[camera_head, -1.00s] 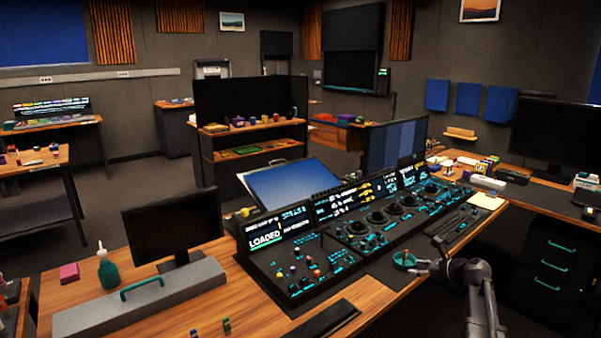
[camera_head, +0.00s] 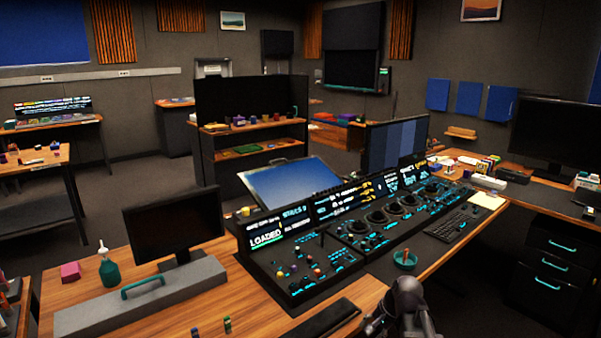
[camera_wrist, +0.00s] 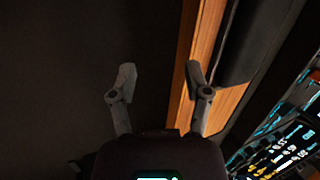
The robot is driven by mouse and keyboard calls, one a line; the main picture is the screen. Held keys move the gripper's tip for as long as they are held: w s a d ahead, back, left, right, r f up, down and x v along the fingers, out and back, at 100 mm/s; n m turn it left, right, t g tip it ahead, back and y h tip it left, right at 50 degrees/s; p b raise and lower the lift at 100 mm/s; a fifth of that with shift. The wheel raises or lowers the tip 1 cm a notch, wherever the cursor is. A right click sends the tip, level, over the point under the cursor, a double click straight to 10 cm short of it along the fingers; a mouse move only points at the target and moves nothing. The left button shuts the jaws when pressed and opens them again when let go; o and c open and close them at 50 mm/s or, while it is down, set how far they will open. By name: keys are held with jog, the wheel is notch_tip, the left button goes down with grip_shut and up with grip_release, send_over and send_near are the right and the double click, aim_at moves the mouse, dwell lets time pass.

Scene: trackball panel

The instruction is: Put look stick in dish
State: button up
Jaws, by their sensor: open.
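A small teal dish (camera_head: 404,261) sits on the desk's front strip, right of centre in the head view. Something small may lie inside it, but I cannot tell what. Two small upright sticks, one greenish (camera_head: 227,324) and one darker (camera_head: 195,333), stand at the near desk edge. I cannot tell which, if either, is the look stick. My gripper (camera_wrist: 158,82) is open in the wrist view, with nothing between its fingers. It hangs near the desk's wooden edge, over dark floor. The dish does not show in the wrist view.
The console (camera_head: 300,262) with knobs and lit screens fills the desk's middle. A black padded rest (camera_head: 328,318) lies along the front edge. A grey box with a teal handle (camera_head: 140,300), a green bottle (camera_head: 109,270) and a pink block (camera_head: 70,271) stand left.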

jog(key=s+a+f+n+g+h, duration=0.1)
jog(key=s+a+n+g+h, duration=0.2)
jog(key=s+n, duration=0.6)
notch_tip(320, 180, up, 16)
jog(key=h+p, duration=0.1)
jog(key=p, duration=1.5)
jog(key=shift+s+f+t, duration=0.25)
jog(key=shift+s+t, duration=0.05)
jog(key=shift+t, duration=0.1)
